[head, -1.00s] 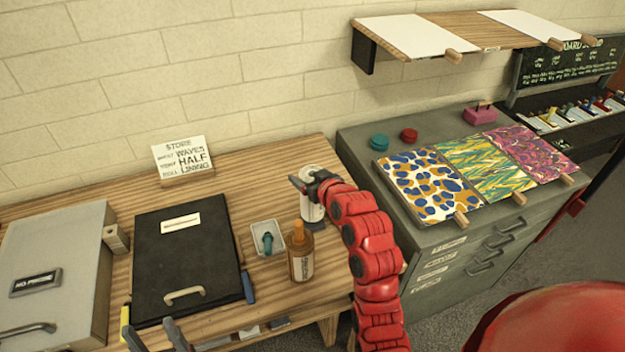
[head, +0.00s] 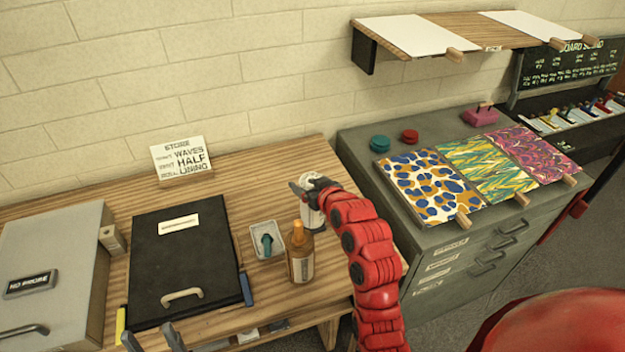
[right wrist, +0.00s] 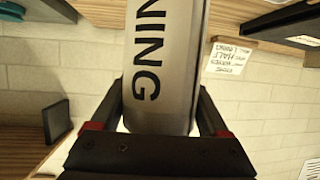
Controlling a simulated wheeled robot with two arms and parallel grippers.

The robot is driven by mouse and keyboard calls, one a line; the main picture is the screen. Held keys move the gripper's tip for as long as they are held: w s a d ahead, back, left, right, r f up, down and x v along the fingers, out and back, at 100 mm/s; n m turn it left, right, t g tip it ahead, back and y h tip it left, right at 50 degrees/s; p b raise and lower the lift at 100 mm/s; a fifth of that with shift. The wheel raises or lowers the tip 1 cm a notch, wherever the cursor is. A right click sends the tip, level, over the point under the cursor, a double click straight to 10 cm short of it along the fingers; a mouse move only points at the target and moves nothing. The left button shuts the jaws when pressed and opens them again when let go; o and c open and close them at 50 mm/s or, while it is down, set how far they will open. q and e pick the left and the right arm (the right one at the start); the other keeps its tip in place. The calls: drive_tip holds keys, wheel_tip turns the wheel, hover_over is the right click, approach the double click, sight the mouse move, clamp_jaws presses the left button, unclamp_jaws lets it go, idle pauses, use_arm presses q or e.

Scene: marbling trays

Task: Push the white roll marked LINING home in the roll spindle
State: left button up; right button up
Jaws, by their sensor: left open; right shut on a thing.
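The white roll marked LINING (head: 313,217) stands upright on the wooden bench, behind and right of the brown bottle. My right gripper (head: 311,187) is shut on it near its top. In the right wrist view the roll (right wrist: 168,55) fills the space between the fingers of the right gripper (right wrist: 160,112), and the letters NING show on its side. I cannot make out the roll spindle; the roll, bottle and arm hide the roll's foot. My left gripper (head: 152,338) is open and empty at the bottom edge, in front of the black case.
The brown bottle (head: 300,262) and a small white tray (head: 255,250) with a teal item stand close left of the roll. A black case (head: 160,255) and a grey box (head: 85,240) fill the left. A sign (head: 181,160) stands behind; bench near it is clear.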

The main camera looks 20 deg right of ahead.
drive_tip(key=shift+f, duration=0.25)
drive_tip(key=o, duration=1.3)
drive_tip(key=shift+s, duration=0.25)
drive_tip(key=p+v, duration=1.3)
drive_tip(key=v, duration=0.4)
drive_tip(key=shift+d, duration=0.2)
